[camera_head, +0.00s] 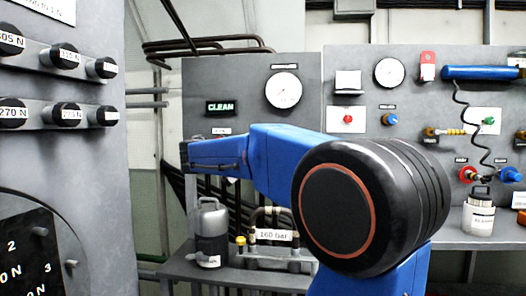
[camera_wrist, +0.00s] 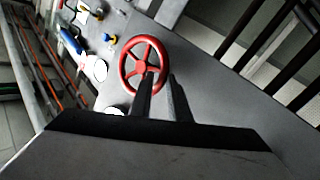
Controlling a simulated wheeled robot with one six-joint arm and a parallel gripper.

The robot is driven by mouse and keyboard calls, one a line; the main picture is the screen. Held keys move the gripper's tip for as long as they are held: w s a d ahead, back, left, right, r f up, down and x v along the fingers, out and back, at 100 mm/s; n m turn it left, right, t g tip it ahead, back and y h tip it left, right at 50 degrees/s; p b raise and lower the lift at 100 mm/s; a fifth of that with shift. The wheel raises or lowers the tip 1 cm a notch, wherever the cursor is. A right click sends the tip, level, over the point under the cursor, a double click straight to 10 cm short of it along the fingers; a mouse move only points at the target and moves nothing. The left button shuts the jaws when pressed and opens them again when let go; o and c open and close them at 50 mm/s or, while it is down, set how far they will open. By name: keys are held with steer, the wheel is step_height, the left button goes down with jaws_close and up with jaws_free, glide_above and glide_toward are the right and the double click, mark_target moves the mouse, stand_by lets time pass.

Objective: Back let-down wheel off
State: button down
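A red handwheel (camera_wrist: 126,61) with several spokes is mounted on a grey panel in the wrist view, just beyond my fingertips. I cannot make it out in the head view. My gripper (camera_wrist: 161,78) has its two dark fingers apart, with a narrow gap between them. The left finger overlaps the hub and lower rim in the picture; I cannot tell whether it touches the wheel. No part of the wheel is clearly clamped. In the head view my gripper (camera_head: 184,155) points left, in front of the grey panel below the CLEAN display (camera_head: 221,107).
Gauges (camera_head: 283,90) and small knobs sit on the back panels. A grey canister (camera_head: 209,234) and a 160 bar fitting (camera_head: 276,236) stand on the bench below my arm. A grey cabinet (camera_head: 95,165) with labelled black knobs is close on the left. Dark pipes run behind.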

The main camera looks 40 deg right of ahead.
steer(key=shift+w+f, duration=0.15)
steer(key=shift+s+d+f+n+t+h, duration=0.4)
steer(key=shift+f+n+t+h, duration=0.45)
steer(key=shift+n, duration=1.2)
steer(key=shift+s+d+f+n+t+h, duration=0.35)
steer(key=shift+f+n+t+h, duration=0.5)
steer(key=shift+n, duration=1.15)
steer(key=shift+s+d+f+n+t+h, duration=0.35)
steer(key=shift+f+n+t+h, duration=0.45)
steer(key=shift+n, duration=1.25)
steer(key=shift+s+f+t, duration=0.1)
steer(key=shift+f+t, duration=0.05)
steer(key=shift+t, duration=0.15)
steer(key=c, duration=1.8)
jaws_free()
